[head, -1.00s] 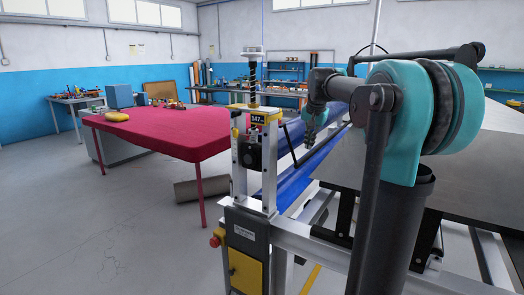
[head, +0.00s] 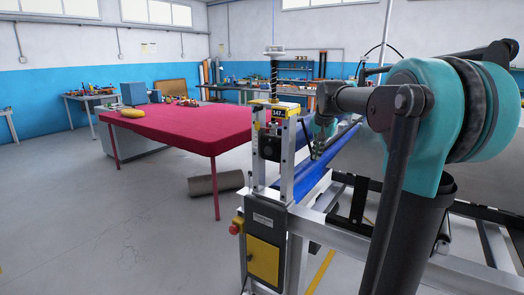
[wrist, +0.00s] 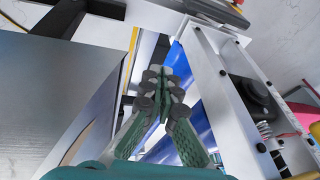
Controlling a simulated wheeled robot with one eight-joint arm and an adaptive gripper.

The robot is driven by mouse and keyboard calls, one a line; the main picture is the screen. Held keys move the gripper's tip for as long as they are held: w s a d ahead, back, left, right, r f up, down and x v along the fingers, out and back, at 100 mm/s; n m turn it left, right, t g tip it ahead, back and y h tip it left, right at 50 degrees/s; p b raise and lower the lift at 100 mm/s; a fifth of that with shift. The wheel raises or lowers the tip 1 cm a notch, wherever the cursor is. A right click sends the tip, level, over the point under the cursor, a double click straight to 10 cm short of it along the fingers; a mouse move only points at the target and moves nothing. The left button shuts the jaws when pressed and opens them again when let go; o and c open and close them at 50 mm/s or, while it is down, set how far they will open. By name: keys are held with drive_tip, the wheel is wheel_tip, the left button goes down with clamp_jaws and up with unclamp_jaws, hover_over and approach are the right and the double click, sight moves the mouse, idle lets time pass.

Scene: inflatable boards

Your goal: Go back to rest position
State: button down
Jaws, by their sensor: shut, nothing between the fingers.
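My gripper (wrist: 163,88) shows in the wrist view with its fingers together and nothing between them. It is above and beside a blue roller or sheet (wrist: 182,62) in the metal machine frame. In the head view my gripper (head: 314,150) is small and partly hidden, in front of the blue roll (head: 318,170) and just right of the machine's upright post. My arm fills the right side of the head view.
The machine's aluminium post (head: 288,160) and yellow-fronted box (head: 264,258) stand close to my gripper. The grey floor (head: 90,220) at front left is clear.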

drive_tip(key=s+a+f+n, duration=0.1)
drive_tip(key=s+f+n, duration=0.4)
drive_tip(key=s+f, duration=2.3)
drive_tip(key=s, duration=0.2)
drive_tip(key=shift+s+a+f+n, duration=0.15)
drive_tip(key=shift+s+n, duration=0.2)
drive_tip(key=shift+n, duration=0.05)
